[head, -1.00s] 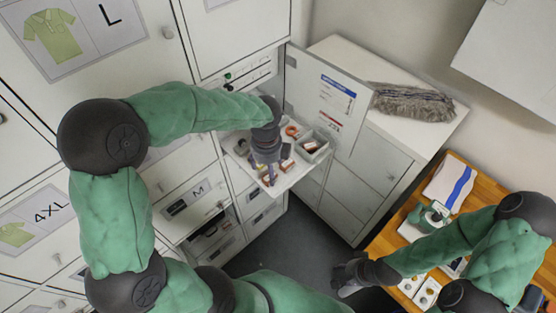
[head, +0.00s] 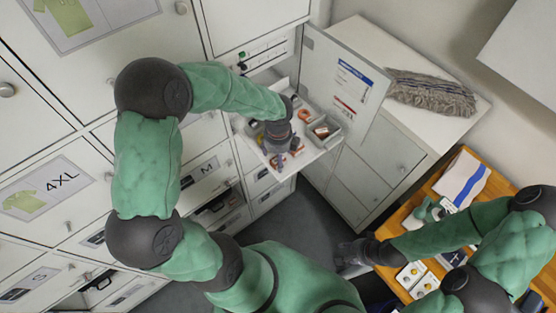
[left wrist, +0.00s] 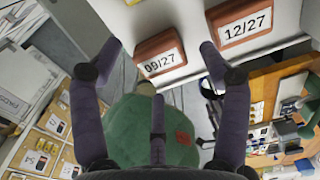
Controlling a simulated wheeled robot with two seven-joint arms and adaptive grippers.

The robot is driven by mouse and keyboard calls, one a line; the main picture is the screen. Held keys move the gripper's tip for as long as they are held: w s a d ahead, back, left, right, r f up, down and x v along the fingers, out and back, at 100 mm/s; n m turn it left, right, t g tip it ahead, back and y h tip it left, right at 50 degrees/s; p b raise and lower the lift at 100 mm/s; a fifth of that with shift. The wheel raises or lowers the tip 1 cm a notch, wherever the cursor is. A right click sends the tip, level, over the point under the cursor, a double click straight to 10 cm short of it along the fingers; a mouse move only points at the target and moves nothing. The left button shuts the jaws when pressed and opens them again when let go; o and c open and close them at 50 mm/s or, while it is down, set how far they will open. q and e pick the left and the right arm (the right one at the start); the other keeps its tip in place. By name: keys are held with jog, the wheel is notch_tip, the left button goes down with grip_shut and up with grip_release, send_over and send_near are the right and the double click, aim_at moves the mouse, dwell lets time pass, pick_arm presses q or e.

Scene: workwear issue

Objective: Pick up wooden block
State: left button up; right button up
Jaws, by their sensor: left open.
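A reddish-brown wooden block (left wrist: 160,55) with a white label reading 09/27 lies on a white surface in the left wrist view. A second such block (left wrist: 240,25), labelled 12/27, lies to its right. My left gripper (left wrist: 160,47) is open, its fingertips to either side of the 09/27 block in the picture; I cannot tell whether they touch it. In the head view my left gripper (head: 278,158) is over the white pull-out shelf (head: 312,160) and hides part of it. My right gripper (head: 346,256) hangs beside the wooden table; its jaw state is unclear.
Grey bins (head: 323,130) with small items stand on the shelf. An open cabinet door (head: 345,85) rises just behind it. A grey duster (head: 430,93) lies on the white cabinet. The wooden table (head: 470,160) at right carries several items. Drawer fronts line the left.

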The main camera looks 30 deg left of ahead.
pick_arm(q)
jog(key=shift+w+f, duration=0.1)
jog(key=shift+f, duration=1.15)
jog(key=shift+c, duration=1.2)
jog(key=c, duration=1)
jog(key=shift+r, duration=0.45)
notch_tip(320, 180, up, 2)
jog(key=shift+r+b, duration=0.25)
jog(key=shift+b, duration=0.1)
jog(key=s+d+r, duration=0.2)
jog(key=s+r, duration=0.1)
jog(key=s, duration=0.1)
jog(key=s+d+r, duration=0.2)
jog(key=s+r, duration=0.1)
jog(key=s, duration=0.1)
jog(key=s+d+r+b, duration=0.1)
jog(key=s+d+r, duration=0.1)
jog(key=s+r, duration=0.1)
jog(key=shift+s+r, duration=0.3)
jog(key=shift+s, duration=0.6)
